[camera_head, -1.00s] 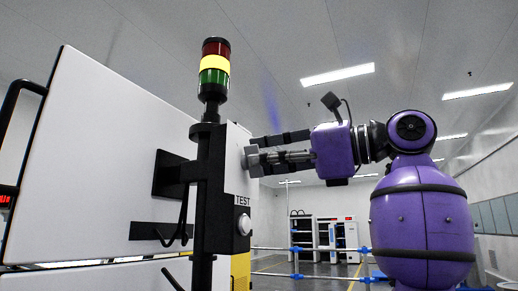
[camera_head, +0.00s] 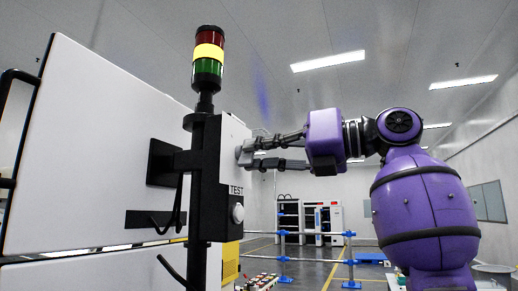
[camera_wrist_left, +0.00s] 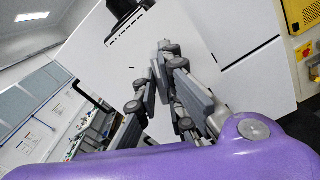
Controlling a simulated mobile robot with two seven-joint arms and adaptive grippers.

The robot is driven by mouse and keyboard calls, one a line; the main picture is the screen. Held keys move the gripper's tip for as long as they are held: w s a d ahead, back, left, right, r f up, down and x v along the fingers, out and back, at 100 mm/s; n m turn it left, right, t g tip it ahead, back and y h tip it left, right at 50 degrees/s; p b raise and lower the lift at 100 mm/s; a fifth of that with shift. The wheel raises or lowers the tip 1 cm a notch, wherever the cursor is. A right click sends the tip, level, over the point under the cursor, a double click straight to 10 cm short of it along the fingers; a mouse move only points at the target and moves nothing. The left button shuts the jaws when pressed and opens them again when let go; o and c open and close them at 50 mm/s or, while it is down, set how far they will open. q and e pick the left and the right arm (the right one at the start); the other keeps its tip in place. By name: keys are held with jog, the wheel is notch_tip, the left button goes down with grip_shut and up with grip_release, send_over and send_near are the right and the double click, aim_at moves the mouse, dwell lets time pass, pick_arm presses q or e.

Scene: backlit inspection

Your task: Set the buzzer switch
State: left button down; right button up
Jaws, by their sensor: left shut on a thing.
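The grey switch knob (camera_head: 241,154) is on the narrow side face of the test box (camera_head: 236,135), above the "TEST" label and a round white button (camera_head: 238,212). My left gripper (camera_head: 252,153) reaches it from the right and is shut on the knob, with its fingers partly covering it. In the left wrist view the fingers of the left gripper (camera_wrist_left: 160,66) come close together in front of a white panel. The knob's exact angle is hard to tell. My right gripper is not in view.
A signal tower (camera_head: 208,58) stands on a black post beside the box, its yellow band bright. A large white panel (camera_head: 85,150) with a black handle fills the left. Blue-jointed rails (camera_head: 315,235) and shelving (camera_head: 310,220) stand behind on open floor.

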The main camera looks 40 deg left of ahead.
pick_arm(q)
jog(key=shift+r+m, duration=0.2)
jog(key=shift+m, duration=1.7)
jog(key=c, duration=1.9)
grip_release()
jog(key=shift+w+f, duration=0.1)
jog(key=shift+o, duration=0.2)
jog(key=v, duration=1.2)
